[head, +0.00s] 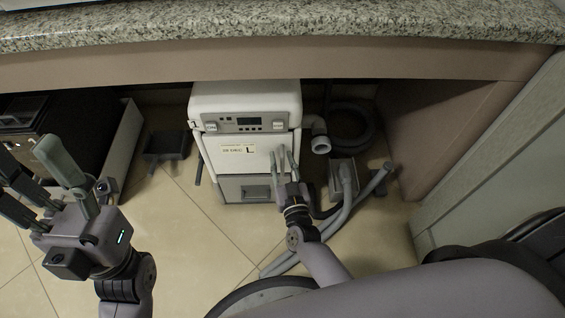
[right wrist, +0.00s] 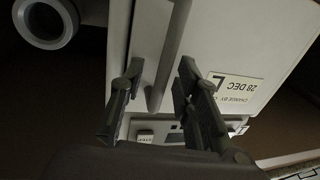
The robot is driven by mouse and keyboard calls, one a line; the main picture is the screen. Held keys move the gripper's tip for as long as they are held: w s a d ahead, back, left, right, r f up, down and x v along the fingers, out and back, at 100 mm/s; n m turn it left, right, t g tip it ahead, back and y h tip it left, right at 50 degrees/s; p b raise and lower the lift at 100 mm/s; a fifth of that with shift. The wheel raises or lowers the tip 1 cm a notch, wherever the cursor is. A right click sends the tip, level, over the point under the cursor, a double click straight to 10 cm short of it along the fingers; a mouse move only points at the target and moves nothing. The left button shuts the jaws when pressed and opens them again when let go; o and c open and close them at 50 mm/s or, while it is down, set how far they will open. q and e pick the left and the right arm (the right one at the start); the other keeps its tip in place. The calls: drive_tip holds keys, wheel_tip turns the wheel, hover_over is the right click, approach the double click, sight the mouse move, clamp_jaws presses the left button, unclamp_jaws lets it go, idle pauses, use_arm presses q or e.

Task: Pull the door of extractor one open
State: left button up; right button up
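Extractor one (head: 246,96) is a white box unit under the counter, with a display panel and a label bearing a "1". Its white front door (head: 232,165) looks closed. My right gripper (head: 283,160) is at the right side of the door. In the right wrist view my right gripper (right wrist: 160,72) is open, with the door's slim grey handle (right wrist: 168,55) between its fingers. A gap shows on the left finger's side; contact with the right finger is unclear. My left gripper (head: 28,170) is open and empty at the far left, away from the extractor.
A granite counter (head: 300,22) overhangs the extractor. Grey hoses (head: 330,225) and a small metal box (head: 344,170) lie to its right. A black unit (head: 75,135) stands at the left. Tiled floor (head: 185,230) in front is mostly clear.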

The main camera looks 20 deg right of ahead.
drive_tip(key=shift+c, duration=0.5)
clamp_jaws()
idle(0.4)
